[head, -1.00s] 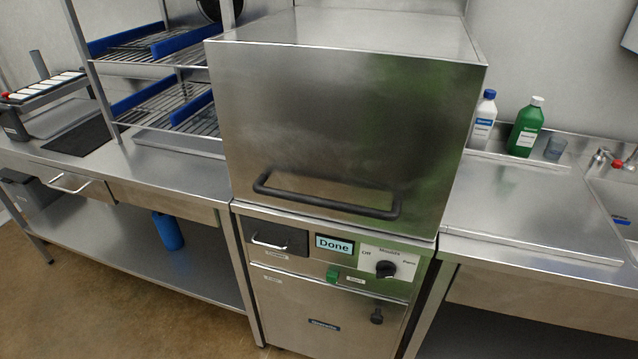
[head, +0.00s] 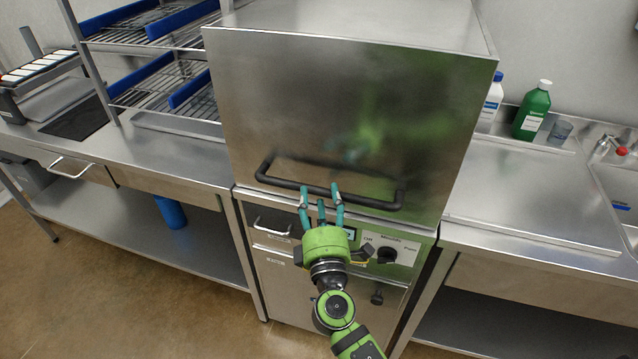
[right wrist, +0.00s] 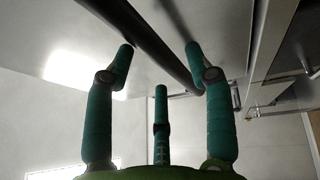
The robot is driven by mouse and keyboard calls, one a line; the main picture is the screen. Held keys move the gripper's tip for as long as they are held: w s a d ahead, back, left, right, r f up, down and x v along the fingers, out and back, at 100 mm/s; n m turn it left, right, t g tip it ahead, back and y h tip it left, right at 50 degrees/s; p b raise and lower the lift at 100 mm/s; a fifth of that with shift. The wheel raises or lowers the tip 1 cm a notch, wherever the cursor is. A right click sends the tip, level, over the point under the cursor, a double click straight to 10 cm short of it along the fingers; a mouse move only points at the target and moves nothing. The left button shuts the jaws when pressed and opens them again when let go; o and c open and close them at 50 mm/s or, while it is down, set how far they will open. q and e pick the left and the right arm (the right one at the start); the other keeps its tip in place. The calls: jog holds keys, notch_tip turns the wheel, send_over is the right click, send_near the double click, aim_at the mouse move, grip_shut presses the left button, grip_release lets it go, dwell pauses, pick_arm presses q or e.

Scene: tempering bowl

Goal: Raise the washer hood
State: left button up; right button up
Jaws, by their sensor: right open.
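The washer hood (head: 350,90) is a large steel box, and it is down on the washer body in the head view. Its black bar handle (head: 372,202) runs across the lower front. My right gripper (head: 320,193), green with teal fingers, is open at the middle of the handle. In the right wrist view the dark handle bar (right wrist: 150,40) passes across the space between the spread fingers (right wrist: 159,60). I cannot tell whether any finger touches it. My gripper partly hides the control panel (head: 392,252). My left gripper is not in view.
A rack with blue-edged shelves (head: 150,60) stands left of the hood. That counter is clear. A blue container (head: 171,212) stands on the lower shelf at left.

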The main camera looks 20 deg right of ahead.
aim_at(319, 192)
jog(key=shift+p+x, duration=0.3)
jog(key=shift+x, duration=1.15)
grip_shut()
